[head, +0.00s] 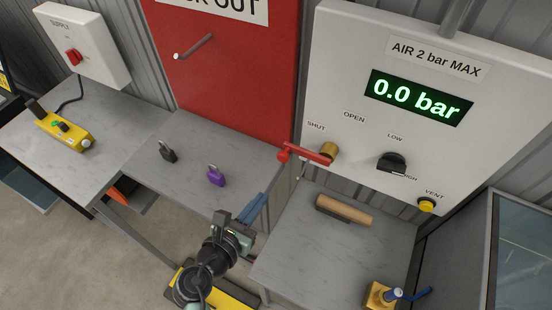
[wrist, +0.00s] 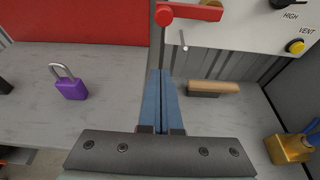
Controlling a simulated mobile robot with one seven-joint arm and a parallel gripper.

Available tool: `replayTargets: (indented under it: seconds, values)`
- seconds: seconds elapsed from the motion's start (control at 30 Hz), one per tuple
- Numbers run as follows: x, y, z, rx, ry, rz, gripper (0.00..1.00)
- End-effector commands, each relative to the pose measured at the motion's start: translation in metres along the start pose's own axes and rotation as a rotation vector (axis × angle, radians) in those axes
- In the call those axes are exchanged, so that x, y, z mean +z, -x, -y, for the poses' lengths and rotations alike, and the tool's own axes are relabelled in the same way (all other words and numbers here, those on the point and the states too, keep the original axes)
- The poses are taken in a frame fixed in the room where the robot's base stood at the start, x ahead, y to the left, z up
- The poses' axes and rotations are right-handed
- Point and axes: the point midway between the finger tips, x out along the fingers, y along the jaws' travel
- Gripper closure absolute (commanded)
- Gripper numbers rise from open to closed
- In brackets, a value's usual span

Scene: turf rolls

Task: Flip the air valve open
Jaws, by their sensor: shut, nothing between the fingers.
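The air valve's red lever (head: 308,153) sticks out to the left from a brass valve body (head: 329,150) on the white air panel, with its knob end below the SHUT label (head: 316,126). The OPEN label (head: 354,117) is up and to the right. In the wrist view the lever (wrist: 195,13) shows at the top, its round red knob (wrist: 164,14) just above my fingertips. My gripper (head: 265,197) has blue fingers pressed together, empty, below and left of the lever and apart from it. It points toward the panel in the wrist view (wrist: 160,73).
The display (head: 418,97) reads 0.0 bar. A black LOW/HIGH knob (head: 391,163) and yellow VENT button (head: 426,205) sit right of the valve.

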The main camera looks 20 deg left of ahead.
Motion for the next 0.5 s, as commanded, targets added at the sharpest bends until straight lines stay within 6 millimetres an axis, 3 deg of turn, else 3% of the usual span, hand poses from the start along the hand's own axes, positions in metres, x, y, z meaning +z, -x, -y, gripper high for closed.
replayTargets:
  seconds: [0.37,0.5]
  values:
    - [-0.0029,0.0006,0.0002,0.0,0.023,-0.002,1.0]
    - [-0.0017,-0.0077,0.0003,-0.001,0.021,0.0,1.0]
